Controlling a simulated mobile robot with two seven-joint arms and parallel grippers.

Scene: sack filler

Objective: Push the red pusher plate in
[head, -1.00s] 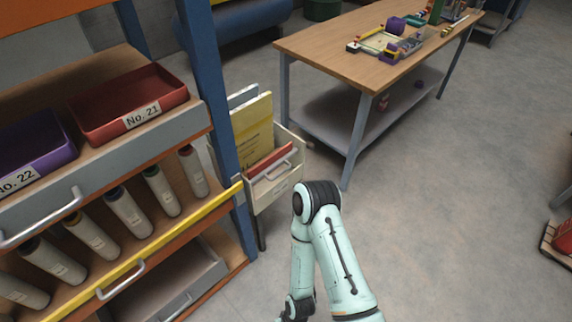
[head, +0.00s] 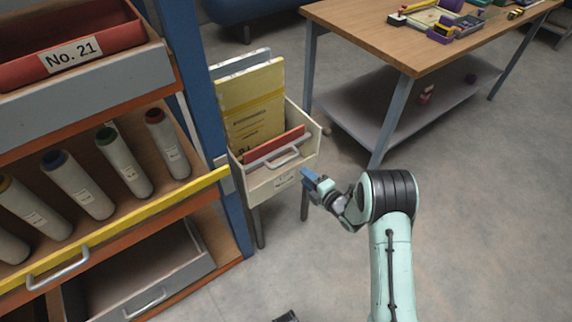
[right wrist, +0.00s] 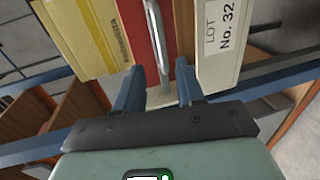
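The red pusher plate (head: 277,144) stands upright in a cream box (head: 262,188) on legs, in front of yellow packs (head: 252,110). A silver handle (head: 284,159) shows at its front. In the right wrist view the red plate (right wrist: 134,22) and handle (right wrist: 156,38) lie ahead, with a gap between the plate and the box wall labelled "LOT No. 32" (right wrist: 222,45). My right gripper (head: 309,176) is beside the box's front right corner. In the right wrist view its fingers (right wrist: 160,82) are apart and empty, and the handle appears between their tips. My left gripper is not recognisable.
A shelf rack with a blue post (head: 205,100) and yellow rail (head: 120,227) stands left of the box. A wooden table (head: 430,50) with a lower shelf stands behind to the right. The grey floor (head: 490,230) at right is clear.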

